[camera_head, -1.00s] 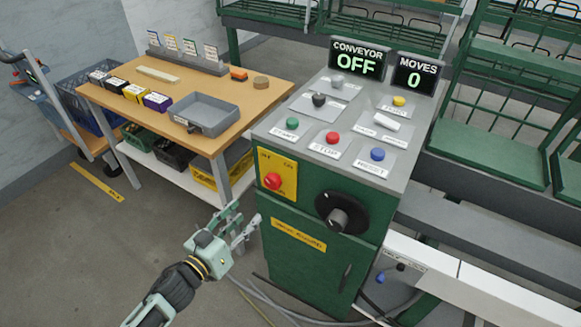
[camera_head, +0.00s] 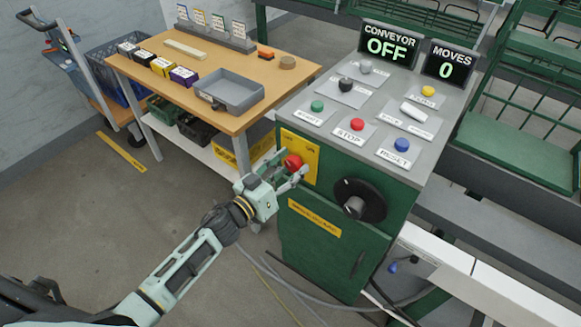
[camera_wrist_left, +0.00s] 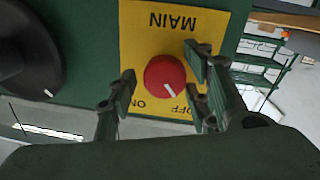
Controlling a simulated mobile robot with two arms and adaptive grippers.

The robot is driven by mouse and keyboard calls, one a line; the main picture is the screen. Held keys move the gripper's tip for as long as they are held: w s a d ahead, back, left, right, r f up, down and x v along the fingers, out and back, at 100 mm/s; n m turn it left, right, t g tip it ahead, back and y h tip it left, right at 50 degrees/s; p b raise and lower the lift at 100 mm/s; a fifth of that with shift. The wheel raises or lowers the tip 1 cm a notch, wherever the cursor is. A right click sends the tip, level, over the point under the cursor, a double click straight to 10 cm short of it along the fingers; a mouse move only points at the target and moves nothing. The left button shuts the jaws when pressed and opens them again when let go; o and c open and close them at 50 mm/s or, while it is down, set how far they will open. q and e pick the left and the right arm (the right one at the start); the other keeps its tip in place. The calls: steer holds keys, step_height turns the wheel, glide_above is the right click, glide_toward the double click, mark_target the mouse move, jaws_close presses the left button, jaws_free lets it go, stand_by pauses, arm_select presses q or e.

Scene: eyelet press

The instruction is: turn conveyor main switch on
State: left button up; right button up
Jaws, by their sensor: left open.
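The main switch is a red round knob (camera_head: 292,161) on a yellow plate (camera_head: 313,160) on the front of the green control cabinet (camera_head: 330,240). In the left wrist view the knob (camera_wrist_left: 165,76) has a white mark pointing toward the OFF label; the plate reads MAIN, ON and OFF, upside down. My left gripper (camera_head: 289,170) is open at the knob. In the left wrist view its two fingers (camera_wrist_left: 160,82) stand on either side of the knob, with gaps visible. The conveyor display (camera_head: 387,46) reads OFF. My right gripper is not in view.
A black rotary knob (camera_head: 358,199) is on the cabinet front, right of the switch. Start, stop and reset buttons (camera_head: 357,124) sit on the panel top. A wooden table (camera_head: 250,113) stands to the left. Cables lie on the floor below.

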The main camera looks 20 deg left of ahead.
arm_select(q)
steer(key=c, duration=1.1)
steer(key=shift+o, duration=0.2)
